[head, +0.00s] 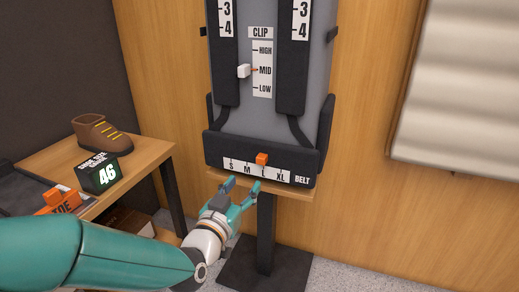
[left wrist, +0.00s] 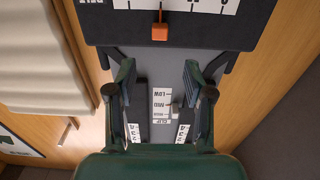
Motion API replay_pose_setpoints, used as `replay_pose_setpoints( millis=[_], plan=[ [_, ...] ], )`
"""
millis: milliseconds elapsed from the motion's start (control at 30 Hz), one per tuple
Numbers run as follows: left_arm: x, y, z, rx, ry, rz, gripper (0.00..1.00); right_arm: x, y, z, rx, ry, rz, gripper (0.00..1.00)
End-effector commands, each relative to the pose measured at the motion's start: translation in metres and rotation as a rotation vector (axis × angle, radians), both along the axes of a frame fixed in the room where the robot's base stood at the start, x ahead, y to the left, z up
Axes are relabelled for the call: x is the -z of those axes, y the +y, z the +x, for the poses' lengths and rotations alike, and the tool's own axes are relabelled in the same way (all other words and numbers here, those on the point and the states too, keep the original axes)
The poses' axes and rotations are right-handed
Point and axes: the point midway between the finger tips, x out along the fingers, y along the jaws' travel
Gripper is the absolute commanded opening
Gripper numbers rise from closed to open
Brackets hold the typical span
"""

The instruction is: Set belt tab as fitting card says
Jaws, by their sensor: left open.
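The orange belt tab (head: 262,159) sits at the L mark of the belt scale (head: 240,167), which reads S, M, L, XL on the dark hip belt (head: 215,144) of the pack. The tab also shows at the top of the left wrist view (left wrist: 160,31), where the picture is upside down. My left gripper (head: 243,188) is open and empty, just below and in front of the belt, apart from the tab. In the left wrist view its fingers (left wrist: 158,68) are spread wide. No readable fitting card is in view. My right gripper is not in view.
The white clip slider (head: 244,71) stands at MID. A wooden table (head: 150,152) at left holds a brown boot (head: 102,135), a gauge showing 46 (head: 102,175) and an orange toe block (head: 61,199). A pale ribbed panel (head: 464,80) is at right.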

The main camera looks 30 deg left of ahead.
Motion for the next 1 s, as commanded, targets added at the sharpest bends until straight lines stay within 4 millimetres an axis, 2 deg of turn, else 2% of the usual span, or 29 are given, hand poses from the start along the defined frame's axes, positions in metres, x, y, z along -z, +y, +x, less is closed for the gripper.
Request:
replay_pose_setpoints(
  millis=[33, 267, 333, 600, 800, 1000],
  plan=[
    [-0.005, 0.001, 0.004, 0.002, 0.007, -0.004, 0.52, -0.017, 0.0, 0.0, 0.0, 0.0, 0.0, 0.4],
    [-0.004, 0.008, 0.031, 0.001, 0.006, -0.004, 0.52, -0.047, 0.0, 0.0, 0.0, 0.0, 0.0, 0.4],
    [0.002, 0.011, 0.047, 0.001, -0.002, -0.003, 0.52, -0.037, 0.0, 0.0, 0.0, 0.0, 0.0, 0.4],
    [0.002, 0.022, 0.094, 0.002, -0.002, -0.001, 0.52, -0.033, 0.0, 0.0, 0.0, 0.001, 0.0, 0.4],
    [0.001, 0.026, 0.11, 0.002, -0.002, -0.003, 0.52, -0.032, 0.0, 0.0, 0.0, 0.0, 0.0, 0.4],
    [0.001, 0.027, 0.112, 0.002, 0.0, -0.003, 0.52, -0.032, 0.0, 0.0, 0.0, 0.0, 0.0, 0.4]
  ],
)
